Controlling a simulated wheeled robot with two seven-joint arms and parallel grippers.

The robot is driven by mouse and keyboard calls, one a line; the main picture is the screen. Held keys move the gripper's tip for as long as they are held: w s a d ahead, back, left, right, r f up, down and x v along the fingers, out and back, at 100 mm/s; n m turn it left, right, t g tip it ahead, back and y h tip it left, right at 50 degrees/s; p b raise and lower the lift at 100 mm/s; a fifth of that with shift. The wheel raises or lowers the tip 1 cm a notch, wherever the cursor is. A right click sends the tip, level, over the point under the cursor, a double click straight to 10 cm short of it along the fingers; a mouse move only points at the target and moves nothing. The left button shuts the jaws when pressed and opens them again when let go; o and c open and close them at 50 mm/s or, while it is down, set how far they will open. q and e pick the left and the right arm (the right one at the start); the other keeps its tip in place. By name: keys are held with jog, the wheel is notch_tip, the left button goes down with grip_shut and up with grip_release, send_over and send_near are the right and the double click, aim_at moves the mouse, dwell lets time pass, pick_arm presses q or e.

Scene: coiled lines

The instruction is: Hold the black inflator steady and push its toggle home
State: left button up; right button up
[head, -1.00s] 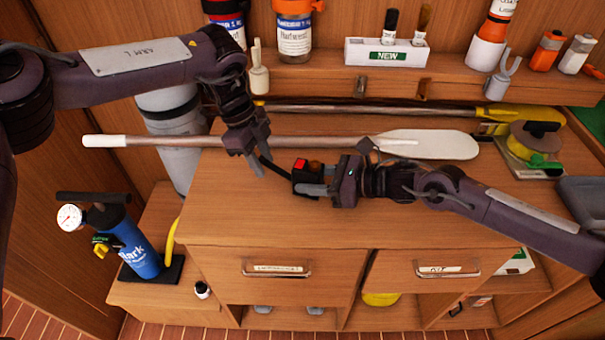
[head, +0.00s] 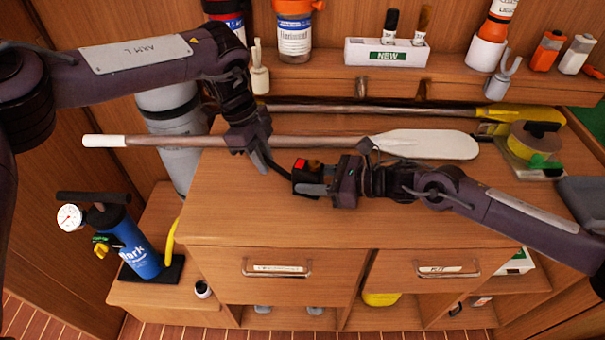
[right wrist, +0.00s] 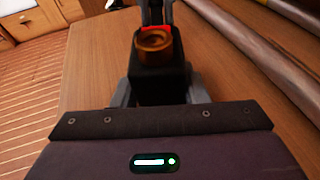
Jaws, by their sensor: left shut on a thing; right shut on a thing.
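The black inflator (head: 300,186) with a red top stands over the middle of the wooden counter. My right gripper (head: 318,186) is shut on it from the right. In the right wrist view the inflator (right wrist: 158,82) sits between my grey fingers, its copper-coloured round end towards the camera and red behind it. I cannot tell whether this piece is the toggle. Its held end is hidden by the fingers.
A paddle (head: 430,145) lies across the counter (head: 270,218) behind the grippers, its shaft passing behind my left gripper. A shelf with bottles and a white box (head: 385,52) stands at the back. A blue pump (head: 140,255) stands lower left. The counter's front is clear.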

pick_arm(q)
jog(key=shift+d+r, duration=0.25)
jog(key=shift+r, duration=0.05)
pick_arm(e)
jog(key=shift+f, duration=0.1)
pick_arm(q)
jog(key=shift+s+d+r, duration=0.2)
jog(key=shift+d+r, duration=0.3)
jog(key=shift+r, duration=0.05)
jog(key=shift+d, duration=0.1)
jog(key=shift+s+d+r, duration=0.15)
jog(key=shift+d+r, duration=0.25)
jog(key=shift+d, duration=0.05)
pick_arm(e)
jog(key=shift+s, duration=0.1)
dwell(0.3)
